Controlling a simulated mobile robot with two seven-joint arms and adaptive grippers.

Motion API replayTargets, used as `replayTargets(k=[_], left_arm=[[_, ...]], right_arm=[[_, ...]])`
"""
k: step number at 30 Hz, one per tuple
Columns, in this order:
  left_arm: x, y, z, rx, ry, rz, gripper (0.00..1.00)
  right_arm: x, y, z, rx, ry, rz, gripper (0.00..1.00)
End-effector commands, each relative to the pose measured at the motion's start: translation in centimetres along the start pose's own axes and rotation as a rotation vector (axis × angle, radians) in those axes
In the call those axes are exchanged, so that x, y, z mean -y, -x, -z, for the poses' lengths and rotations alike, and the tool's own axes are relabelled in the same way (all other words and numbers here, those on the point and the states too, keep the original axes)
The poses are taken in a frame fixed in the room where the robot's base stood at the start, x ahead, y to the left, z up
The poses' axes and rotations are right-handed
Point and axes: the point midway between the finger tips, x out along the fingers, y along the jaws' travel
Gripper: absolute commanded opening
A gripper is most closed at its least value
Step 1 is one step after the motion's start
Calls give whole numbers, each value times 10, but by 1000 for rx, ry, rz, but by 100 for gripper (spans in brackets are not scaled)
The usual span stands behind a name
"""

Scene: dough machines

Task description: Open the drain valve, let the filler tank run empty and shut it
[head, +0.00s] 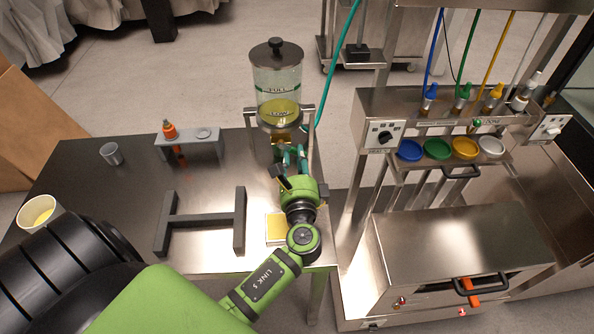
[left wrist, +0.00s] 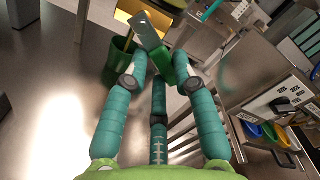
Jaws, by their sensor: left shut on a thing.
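The filler tank (head: 277,80) is a clear cylinder with a dark lid, on a metal stand at the table's back right corner. Yellow liquid (head: 280,108) fills its lower part, around the LOW mark. A brass-yellow part (head: 281,138) sits below it. My left gripper (head: 290,157) is below the tank. In the left wrist view its teal fingers are shut on a green grip with a flat grey bar (left wrist: 148,32), apparently the drain valve's lever. The fingers partly hide it, and I cannot tell the valve's position. My right gripper is out of view.
A green cup (left wrist: 119,60) stands beside the lever. The table holds a dark H-shaped frame (head: 202,221), a small metal stand (head: 190,143), a grey cup (head: 111,153) and a white cup (head: 39,213). A steel machine with coloured hoses (head: 438,110) stands right of the table.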

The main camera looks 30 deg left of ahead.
Motion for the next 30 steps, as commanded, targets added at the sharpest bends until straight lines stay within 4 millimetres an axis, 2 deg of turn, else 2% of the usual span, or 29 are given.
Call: replayTargets(k=[3,16,30], left_arm=[[3,0,3,0,117,2,0],[18,0,0,-1,454,2,0],[24,0,-4,-1,590,1,0]], right_arm=[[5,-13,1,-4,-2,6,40],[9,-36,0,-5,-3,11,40],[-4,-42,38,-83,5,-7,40]])
